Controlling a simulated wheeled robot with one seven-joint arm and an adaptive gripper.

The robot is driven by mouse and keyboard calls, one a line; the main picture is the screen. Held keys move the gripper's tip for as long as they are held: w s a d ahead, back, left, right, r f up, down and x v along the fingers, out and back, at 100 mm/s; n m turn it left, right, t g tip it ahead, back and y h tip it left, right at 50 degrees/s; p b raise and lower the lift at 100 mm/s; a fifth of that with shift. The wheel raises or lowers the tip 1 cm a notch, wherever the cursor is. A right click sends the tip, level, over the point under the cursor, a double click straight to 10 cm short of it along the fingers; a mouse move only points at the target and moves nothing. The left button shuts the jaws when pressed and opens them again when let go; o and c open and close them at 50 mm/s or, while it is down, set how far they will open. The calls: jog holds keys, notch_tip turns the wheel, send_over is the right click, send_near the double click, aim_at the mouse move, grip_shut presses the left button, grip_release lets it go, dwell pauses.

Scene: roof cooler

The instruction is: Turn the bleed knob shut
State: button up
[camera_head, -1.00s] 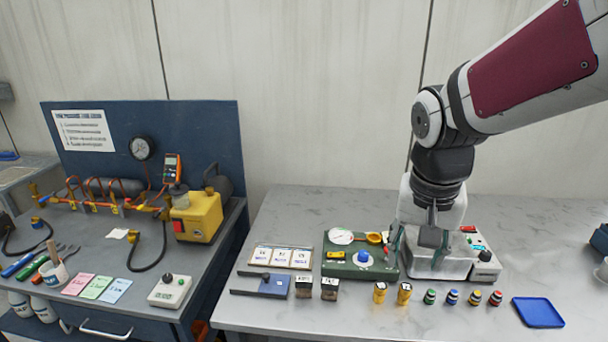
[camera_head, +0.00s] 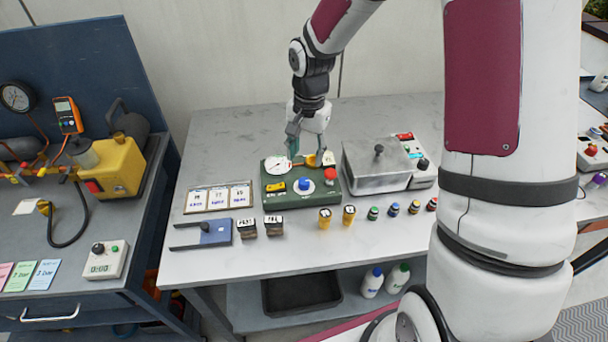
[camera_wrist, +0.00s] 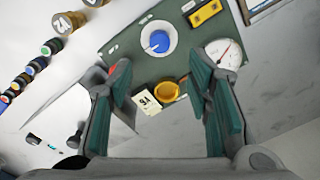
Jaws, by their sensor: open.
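A green panel (camera_head: 268,193) lies on the grey table. It carries a blue knob (camera_head: 304,184) on a white dial, a yellow knob (camera_head: 311,160) at its back edge, a round gauge (camera_head: 277,165) and a red button (camera_head: 330,174). I cannot read which knob is the bleed knob. My gripper (camera_head: 307,152) is open, pointing down over the panel's back edge. In the wrist view the yellow knob (camera_wrist: 166,91) shows between my teal fingers (camera_wrist: 160,78), with nothing held. The blue knob (camera_wrist: 159,41) lies beyond the fingertips. A white tag (camera_wrist: 149,103) is beside the yellow knob.
A grey metal box with a black knob (camera_head: 379,150) stands right of the panel. A row of small knobs and yellow cylinders (camera_head: 349,215) lies in front. Cards (camera_head: 219,197), a blue fixture (camera_head: 202,233) and two dark blocks (camera_head: 247,228) stand left. The table behind is clear.

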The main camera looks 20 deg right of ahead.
aim_at(305, 181)
notch_tip(305, 181, down, 9)
jog(key=shift+a+f+p, duration=0.15)
jog(key=shift+f+p, duration=0.05)
jog(key=shift+p, duration=0.1)
grip_shut()
